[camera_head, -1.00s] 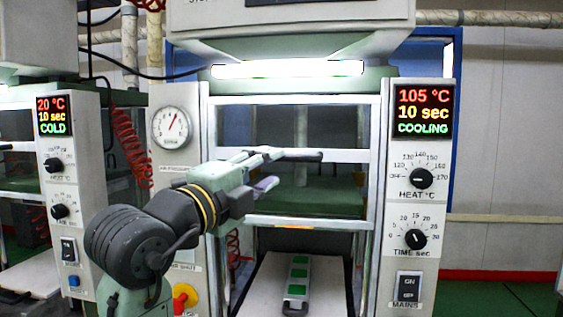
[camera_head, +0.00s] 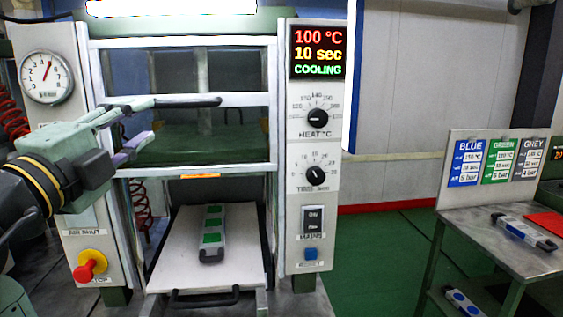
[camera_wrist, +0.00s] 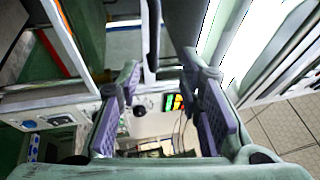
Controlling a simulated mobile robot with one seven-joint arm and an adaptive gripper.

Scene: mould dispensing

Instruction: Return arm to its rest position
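My gripper (camera_head: 140,125) is at the left of the picture, in front of the left post of the press. Its fingers are spread and nothing shows between them. In the wrist view my gripper (camera_wrist: 168,95) also shows two purple-padded fingers well apart. The press (camera_head: 317,150) has a sliding guard with a dark handle (camera_head: 190,103) near the upper fingertip; I cannot tell whether they touch. The display (camera_head: 318,53) reads 100 °C, 10 sec, COOLING. A grey mould with green patches (camera_head: 211,233) lies on the pale tray (camera_head: 175,245) under the guard.
A table (camera_head: 510,250) at the right holds another mould (camera_head: 524,232) and a red sheet (camera_head: 546,223). A sign board (camera_head: 495,160) stands behind them. A mould with blue patches (camera_head: 463,301) lies on the lower shelf. Green floor (camera_head: 375,250) between press and table is clear.

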